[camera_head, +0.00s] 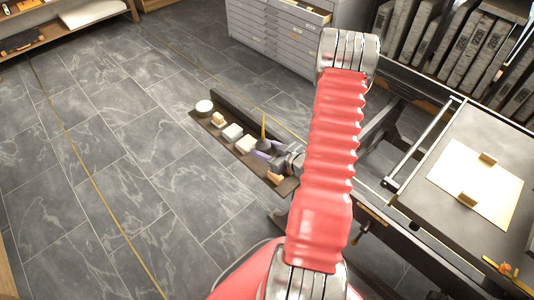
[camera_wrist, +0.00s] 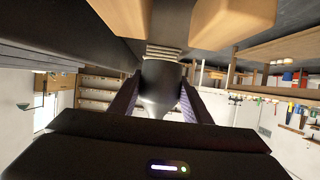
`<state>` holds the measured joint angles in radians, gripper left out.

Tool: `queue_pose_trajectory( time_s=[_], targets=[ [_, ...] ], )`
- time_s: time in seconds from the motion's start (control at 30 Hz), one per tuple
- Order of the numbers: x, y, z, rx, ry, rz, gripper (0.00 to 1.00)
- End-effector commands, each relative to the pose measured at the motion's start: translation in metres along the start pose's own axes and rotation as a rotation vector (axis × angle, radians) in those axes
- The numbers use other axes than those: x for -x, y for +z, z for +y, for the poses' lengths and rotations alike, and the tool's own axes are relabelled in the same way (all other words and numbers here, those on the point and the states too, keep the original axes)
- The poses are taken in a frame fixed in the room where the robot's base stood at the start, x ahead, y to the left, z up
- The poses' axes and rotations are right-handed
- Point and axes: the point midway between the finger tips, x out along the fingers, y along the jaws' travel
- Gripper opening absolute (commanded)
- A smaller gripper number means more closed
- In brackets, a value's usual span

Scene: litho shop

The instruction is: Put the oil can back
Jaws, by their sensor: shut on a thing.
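The oil can (camera_head: 264,144) has a dark body and a thin yellow spout pointing up. My gripper (camera_head: 268,155) is shut on it, with its fingers around the dark body. In the wrist view the dark can (camera_wrist: 160,88) fills the space between the two fingers. The can is over or on a narrow dark shelf (camera_head: 285,188); I cannot tell whether its base touches it. My gripper comes in from the right side of the shelf, and my arm hides part of that area.
A press table (camera_head: 460,130) stands at right. A grey drawer cabinet (camera_head: 270,35) stands behind. Floor at left is clear.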

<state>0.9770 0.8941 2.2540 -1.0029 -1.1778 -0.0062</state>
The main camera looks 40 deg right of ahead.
Motion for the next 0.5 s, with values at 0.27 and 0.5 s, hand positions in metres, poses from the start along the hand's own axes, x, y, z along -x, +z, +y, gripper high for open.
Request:
queue_pose_trajectory(
  time_s=[0.27,0.5],
  targets=[
    [-0.006,0.015,0.0,-0.003,0.0,-0.001,0.26],
    [-0.015,0.036,0.0,-0.002,0.0,0.0,0.26]
  ],
)
